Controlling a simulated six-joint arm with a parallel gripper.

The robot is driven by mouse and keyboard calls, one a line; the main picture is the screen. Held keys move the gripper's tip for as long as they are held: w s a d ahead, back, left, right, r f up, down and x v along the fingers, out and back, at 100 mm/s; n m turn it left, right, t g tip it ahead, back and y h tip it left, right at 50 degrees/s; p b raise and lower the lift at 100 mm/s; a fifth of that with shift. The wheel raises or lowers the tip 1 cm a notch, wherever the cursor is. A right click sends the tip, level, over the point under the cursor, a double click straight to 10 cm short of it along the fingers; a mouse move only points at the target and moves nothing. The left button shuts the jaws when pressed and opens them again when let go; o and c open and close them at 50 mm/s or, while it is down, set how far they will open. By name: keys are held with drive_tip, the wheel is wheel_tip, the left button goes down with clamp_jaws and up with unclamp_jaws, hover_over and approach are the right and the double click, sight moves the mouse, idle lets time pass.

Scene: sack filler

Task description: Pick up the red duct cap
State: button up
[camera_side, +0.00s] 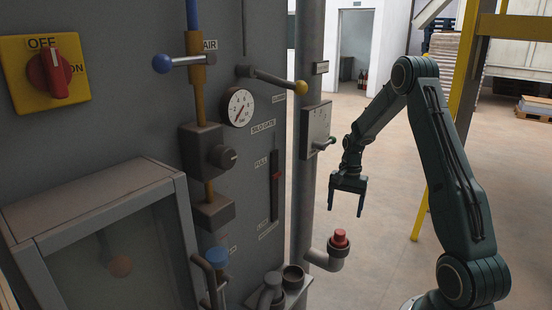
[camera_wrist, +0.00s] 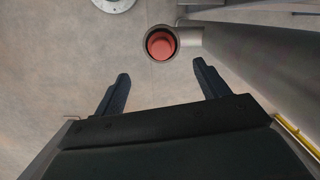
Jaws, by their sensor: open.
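The red duct cap (camera_side: 340,238) sits upright in the open end of a grey elbow pipe (camera_side: 330,260) low on the grey post. In the wrist view the red cap (camera_wrist: 160,44) shows as a round red top inside the pipe's rim (camera_wrist: 161,58), ahead of the fingers and between their lines. My gripper (camera_side: 346,208) points down, open and empty, above the cap and apart from it. In the wrist view my gripper's two dark fingers (camera_wrist: 164,82) stand wide apart with nothing between them.
The grey post (camera_side: 309,160) with a small box (camera_side: 317,128) and lever stands left of my gripper. The machine panel with a gauge (camera_side: 239,107), levers and a blue cap (camera_side: 217,257) is further left. A yellow frame (camera_side: 462,70) stands behind my arm. Open floor lies behind the cap.

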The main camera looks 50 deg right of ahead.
sight(340, 232)
drive_tip(key=shift+s+a+f, duration=0.1)
drive_tip(key=shift+a+f, duration=0.05)
drive_tip(key=shift+f, duration=1.15)
drive_tip(key=shift+a+f, duration=0.15)
drive_tip(key=shift+f, duration=1.15)
drive_tip(key=shift+a+f, duration=0.2)
drive_tip(key=shift+f, duration=1.1)
drive_tip(key=shift+a+f, duration=0.15)
drive_tip(key=shift+f, duration=1.1)
drive_tip(key=c, duration=1.1)
drive_tip(key=shift+o, duration=0.2)
drive_tip(key=shift+r, duration=0.2)
drive_tip(key=shift+r, duration=4.85)
